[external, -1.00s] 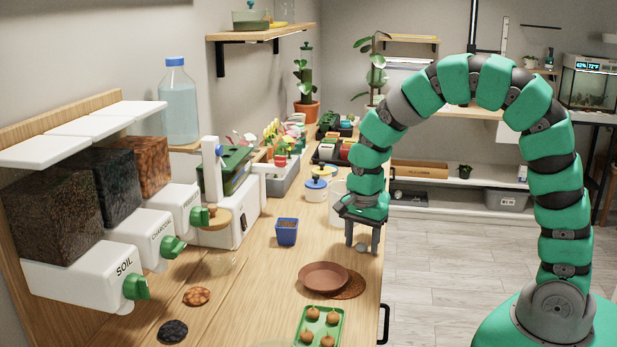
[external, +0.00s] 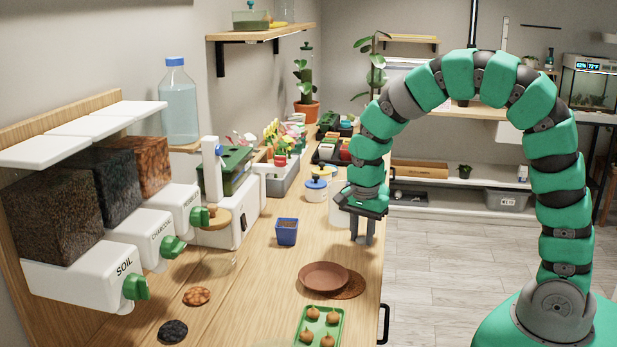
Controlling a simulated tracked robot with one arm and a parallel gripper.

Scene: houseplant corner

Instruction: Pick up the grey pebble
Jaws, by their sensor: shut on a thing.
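My gripper (external: 362,238) points down over the right edge of the wooden counter, to the right of the blue pot. Its two fingers are close together, shut on the grey pebble. The pebble is hidden between the fingers, so I cannot tell whether it still touches the counter.
A small blue pot (external: 287,231) stands left of my gripper. A brown saucer (external: 323,275) and a green tray (external: 303,325) with several round brown things are nearer the camera. Dispensers (external: 85,275) line the left side. A white container (external: 340,208) stands just behind my gripper.

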